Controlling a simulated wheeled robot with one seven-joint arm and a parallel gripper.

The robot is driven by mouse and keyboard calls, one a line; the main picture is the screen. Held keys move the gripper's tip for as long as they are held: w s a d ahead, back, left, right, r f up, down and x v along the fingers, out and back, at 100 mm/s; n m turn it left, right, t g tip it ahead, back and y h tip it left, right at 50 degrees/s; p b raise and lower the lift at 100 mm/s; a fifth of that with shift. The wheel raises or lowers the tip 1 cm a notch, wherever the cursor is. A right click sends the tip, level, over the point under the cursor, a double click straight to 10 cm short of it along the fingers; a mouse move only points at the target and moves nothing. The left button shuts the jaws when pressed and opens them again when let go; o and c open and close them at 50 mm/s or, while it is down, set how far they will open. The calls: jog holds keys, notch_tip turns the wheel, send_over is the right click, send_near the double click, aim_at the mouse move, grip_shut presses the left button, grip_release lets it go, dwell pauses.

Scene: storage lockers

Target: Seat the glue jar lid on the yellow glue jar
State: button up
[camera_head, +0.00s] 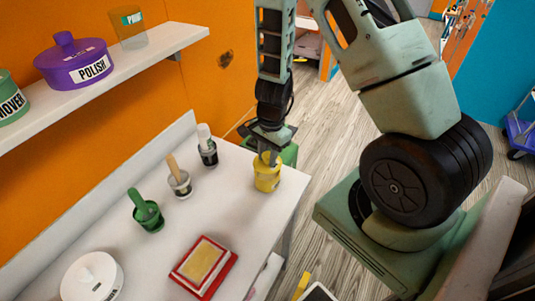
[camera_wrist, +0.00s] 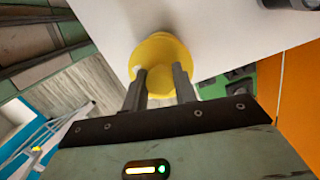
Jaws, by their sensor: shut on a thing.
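The yellow glue jar (camera_head: 267,180) stands upright at the right corner of the white table. My gripper (camera_head: 268,158) is directly above it, pointing down. In the wrist view my gripper (camera_wrist: 159,71) has its two fingers on either side of a yellow knob, shut on the glue jar lid (camera_wrist: 160,50). Lid and jar look lined up and very close. I cannot tell whether the lid sits fully down, since the fingers and lid hide the rim.
On the white table (camera_head: 130,235) stand a dark bottle with a white cap (camera_head: 207,150), a jar with a brush (camera_head: 178,180), a green pot (camera_head: 148,215), a red-framed sponge (camera_head: 203,267) and a white lidded jar (camera_head: 92,277). A shelf (camera_head: 110,78) holds a purple polish jar (camera_head: 74,62).

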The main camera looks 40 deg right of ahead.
aim_at(267, 162)
jog(key=shift+f+b, duration=1.3)
jog(key=shift+f, duration=0.35)
jog(key=o, duration=1)
jog(key=shift+o, duration=0.2)
notch_tip(267, 162, up, 17)
jog(key=d+p, duration=0.2)
jog(key=shift+w+r, duration=0.15)
